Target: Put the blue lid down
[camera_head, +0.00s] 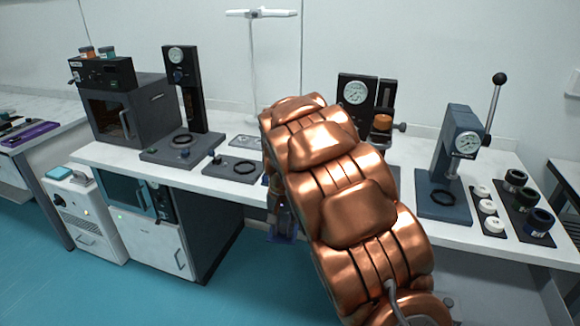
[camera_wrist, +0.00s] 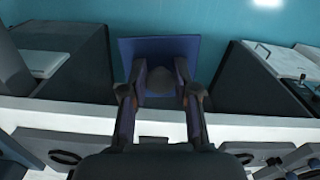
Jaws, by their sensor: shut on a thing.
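The blue lid (camera_wrist: 160,46) is a square, dark blue piece in the wrist view, with a grey middle part between the fingers. My gripper (camera_wrist: 159,80) is shut on it, one finger on each side. In the head view the lid (camera_head: 284,237) shows as a small blue piece beside my copper-coloured arm, below my gripper (camera_head: 281,212). The arm hides part of the gripper. The lid appears off the white table's (camera_head: 112,158) front edge, with floor behind it in the wrist view.
On the table are a dark oven (camera_head: 127,112), a gauge stand (camera_head: 182,95), flat plates with black rings, and a lever press (camera_head: 456,150). White and dark round pieces (camera_head: 515,178) stand at the right. Cabinets stand below at left. Bare white tabletop shows near the front edge.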

